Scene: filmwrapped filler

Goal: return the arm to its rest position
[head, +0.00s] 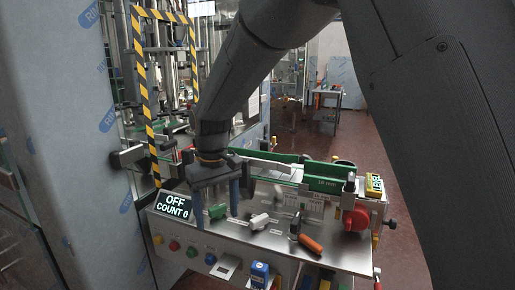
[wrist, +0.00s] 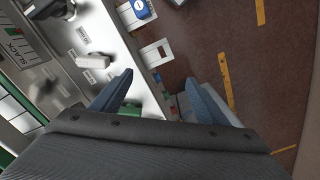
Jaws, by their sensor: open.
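My gripper (head: 219,200) hangs from my dark arm over the left part of the machine's metal control bench (head: 300,241). Its two blue fingers are spread apart with nothing between them. In the wrist view my gripper (wrist: 160,88) shows the same two fingers wide apart, above the bench's front edge. A small green block (head: 217,211) is beside the fingers in the head view. I cannot tell the exact gap between the fingers and the bench top.
A display (head: 173,205) reads OFF, COUNT 0. An orange-handled tool (head: 311,243), a red knob (head: 356,221) and a green rail (head: 285,158) are on the bench. A yellow-black striped frame (head: 146,100) stands behind at left. Open red-brown floor (head: 385,130) lies at right.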

